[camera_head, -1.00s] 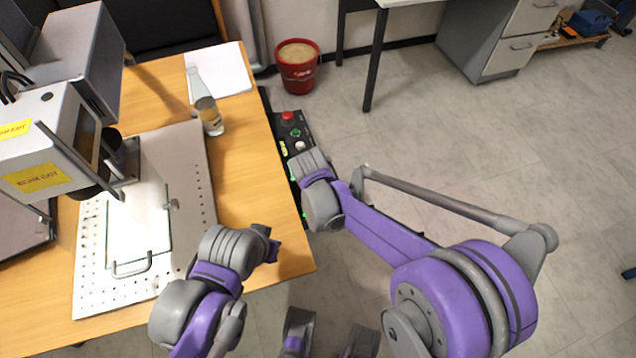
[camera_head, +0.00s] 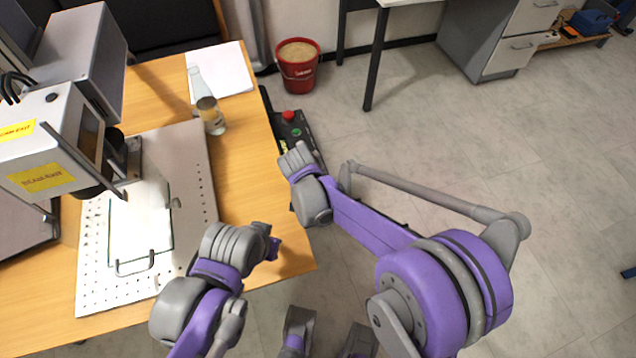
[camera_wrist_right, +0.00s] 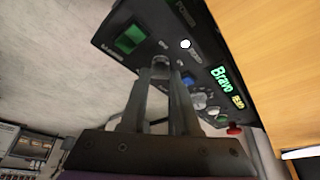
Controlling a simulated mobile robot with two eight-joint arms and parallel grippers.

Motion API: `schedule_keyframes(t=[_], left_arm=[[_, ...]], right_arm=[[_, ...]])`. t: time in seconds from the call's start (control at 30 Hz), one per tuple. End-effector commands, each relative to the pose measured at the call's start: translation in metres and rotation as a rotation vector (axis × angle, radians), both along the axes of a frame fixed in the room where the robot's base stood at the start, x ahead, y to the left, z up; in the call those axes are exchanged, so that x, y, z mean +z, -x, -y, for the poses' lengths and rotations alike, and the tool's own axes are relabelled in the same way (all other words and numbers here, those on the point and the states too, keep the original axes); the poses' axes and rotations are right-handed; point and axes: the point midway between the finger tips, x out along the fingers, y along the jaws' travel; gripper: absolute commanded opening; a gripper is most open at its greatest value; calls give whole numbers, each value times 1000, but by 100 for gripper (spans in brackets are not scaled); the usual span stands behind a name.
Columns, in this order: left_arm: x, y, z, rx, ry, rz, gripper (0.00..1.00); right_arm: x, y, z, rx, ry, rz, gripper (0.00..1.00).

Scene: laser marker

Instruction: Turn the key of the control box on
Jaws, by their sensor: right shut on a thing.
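The control box (camera_head: 293,128) is a black panel beside the table's right edge, with a red button (camera_head: 289,115) at its far end. In the right wrist view the box (camera_wrist_right: 125,22) shows a lit green switch (camera_wrist_right: 130,39), a lit white button (camera_wrist_right: 185,44), glowing green lettering and several knobs. My right gripper (camera_wrist_right: 166,68) is at the panel face, shut on the key (camera_wrist_right: 160,62), which the fingertips mostly hide. I cannot tell the key's angle. My left gripper (camera_head: 272,245) hangs over the table's near right corner, away from the box; its jaws are unclear.
The wooden table (camera_head: 240,190) holds a perforated metal plate (camera_head: 195,165), the laser marker (camera_head: 60,150), a glass bottle (camera_head: 207,108) and white paper (camera_head: 225,70). A red bucket (camera_head: 298,72) stands on the floor beyond the box. The floor to the right is open.

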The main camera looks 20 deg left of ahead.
Motion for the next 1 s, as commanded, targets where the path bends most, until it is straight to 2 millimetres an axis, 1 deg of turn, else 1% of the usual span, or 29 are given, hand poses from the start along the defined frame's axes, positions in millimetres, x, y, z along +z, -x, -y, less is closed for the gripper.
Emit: schedule_keyframes(t=[0.07, 0.1, 0.23, 0.27, 0.53, 0.63, 0.77, 1.0], left_arm=[[0, 0, 0, 0, 0, 0, 0], [0, 0, 0, 0, 0, 0, 0], [0, 0, 0, 0, 0, 0, 0], [0, 0, 0, 0, 0, 0, 0], [0, 0, 0, 0, 0, 0, 0], [1, 0, 0, 0, 0, 0, 0], [5, 0, 0, 0, 0, 2, 0], [12, -1, 0, 0, 0, 4, 0]], right_arm=[[0, 0, 0, -1, -1, -1, 0], [0, 0, 0, -1, -1, -1, 35], [0, 0, 0, 0, 0, -1, 59], [0, 0, 0, 0, 0, -1, 60], [1, 0, 0, 0, 0, -1, 60], [7, 3, -1, 1, -1, 0, 60], [27, 11, -2, 2, -1, 0, 60], [72, 29, -6, 2, 0, -1, 60]])
